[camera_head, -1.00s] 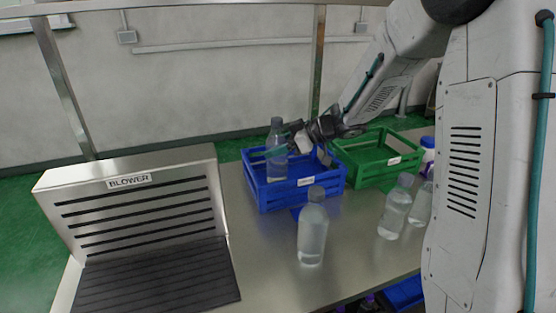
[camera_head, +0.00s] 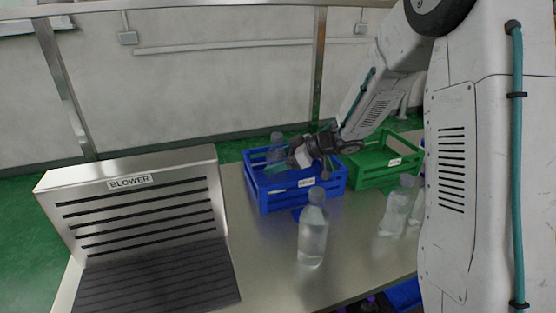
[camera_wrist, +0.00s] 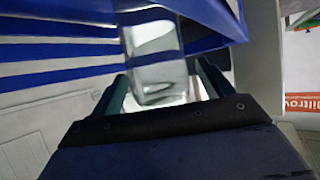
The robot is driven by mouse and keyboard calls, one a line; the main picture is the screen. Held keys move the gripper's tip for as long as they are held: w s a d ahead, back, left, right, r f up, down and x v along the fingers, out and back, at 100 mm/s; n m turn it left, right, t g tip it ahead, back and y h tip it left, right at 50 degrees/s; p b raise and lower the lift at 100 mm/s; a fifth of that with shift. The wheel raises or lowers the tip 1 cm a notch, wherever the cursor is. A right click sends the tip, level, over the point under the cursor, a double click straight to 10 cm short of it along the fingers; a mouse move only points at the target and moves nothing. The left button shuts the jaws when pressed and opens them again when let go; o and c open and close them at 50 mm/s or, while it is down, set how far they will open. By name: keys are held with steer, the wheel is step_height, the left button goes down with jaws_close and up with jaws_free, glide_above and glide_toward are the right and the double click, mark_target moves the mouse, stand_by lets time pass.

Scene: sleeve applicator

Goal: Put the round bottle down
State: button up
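A clear bottle, taken to be the round bottle (camera_head: 276,154), stands roughly upright inside the left part of the blue crate (camera_head: 306,201), with its neck above the rim. Its lower part is hidden by the crate wall. My gripper (camera_head: 298,157) reaches over the crate from the right, at the bottle's side. In the wrist view the clear bottle (camera_wrist: 156,55) is between the two fingers of my gripper (camera_wrist: 162,72), which appear closed about it. Blue crate slats (camera_wrist: 50,52) show close by. Whether the bottle's base touches the crate floor cannot be seen.
A green crate (camera_head: 372,180) stands right of the blue one. A clear bottle (camera_head: 312,235) stands in front of the blue crate, and another (camera_head: 395,212) is farther right, partly behind my arm. A metal blower (camera_head: 135,200) is at left.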

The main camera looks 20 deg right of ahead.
steer(key=shift+r, duration=0.25)
steer(key=v, duration=1.2)
steer(key=w+d+r+m+t+h, duration=0.2)
steer(key=d+r+m+t+h, duration=0.3)
steer(key=r+h, duration=0.5)
steer(key=s+d+r+m+g+h, duration=0.1)
steer(key=s+m+h, duration=0.3)
steer(key=s, duration=0.3)
steer(key=s+a+f+g+y, duration=0.1)
steer(key=s+a+f+g, duration=0.1)
steer(key=s, duration=0.7)
steer(key=s+a+f+m+g+y, duration=0.1)
steer(key=s+a+g, duration=0.3)
steer(key=s, duration=0.5)
steer(key=s+a+f+m+g+y, duration=0.1)
steer(key=s+a+f+g, duration=0.2)
steer(key=s, duration=0.6)
steer(key=a, duration=0.2)
steer(key=shift+s+a+g+y, duration=0.25)
steer(key=shift+a+g+y, duration=0.05)
steer(key=shift+a+y, duration=0.1)
